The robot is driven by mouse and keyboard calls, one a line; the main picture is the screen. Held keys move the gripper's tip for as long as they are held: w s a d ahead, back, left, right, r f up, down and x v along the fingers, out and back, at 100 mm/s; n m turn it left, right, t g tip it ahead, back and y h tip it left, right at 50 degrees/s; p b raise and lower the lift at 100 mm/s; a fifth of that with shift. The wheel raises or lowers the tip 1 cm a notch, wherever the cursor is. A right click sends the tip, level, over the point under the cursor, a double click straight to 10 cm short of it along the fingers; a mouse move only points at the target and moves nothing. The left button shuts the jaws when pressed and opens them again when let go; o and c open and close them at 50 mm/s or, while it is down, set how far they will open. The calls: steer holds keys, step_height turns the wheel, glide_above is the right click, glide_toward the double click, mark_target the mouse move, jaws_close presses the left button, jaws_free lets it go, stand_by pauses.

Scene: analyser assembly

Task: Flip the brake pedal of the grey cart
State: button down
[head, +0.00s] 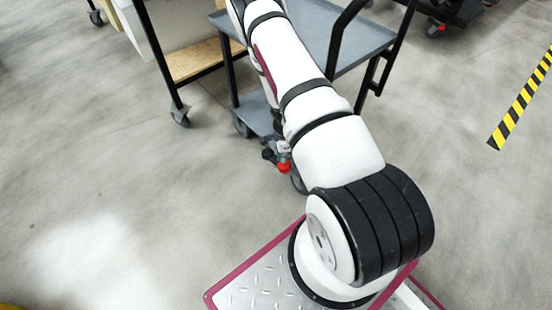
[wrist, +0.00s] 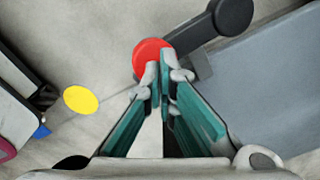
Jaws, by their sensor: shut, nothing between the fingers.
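The grey cart (head: 352,38) stands at the top of the head view, partly hidden behind my arm. A round red pedal (head: 284,168) shows low at its near corner, beside a black round part (head: 267,154). In the wrist view the red pedal (wrist: 147,50) lies just beyond the fingertips, with a dark bar to its right and a black round part (wrist: 232,15) above right. My gripper (wrist: 160,75) is shut and empty, its tips overlapping the lower edge of the red pedal in the picture. I cannot tell whether they touch.
Another cart with a wooden lower shelf (head: 195,60) stands close on the left. A yellow disc (wrist: 81,99) shows left of my fingers in the wrist view. Yellow-black floor tape (head: 520,100) is at right. The floor at left is clear.

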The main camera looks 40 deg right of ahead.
steer(key=shift+f+b, duration=1.5)
steer(key=shift+f, duration=0.1)
stand_by(1.0)
steer(key=shift+r, duration=0.1)
steer(key=shift+r+p, duration=2.4)
steer(key=shift+r, duration=1.05)
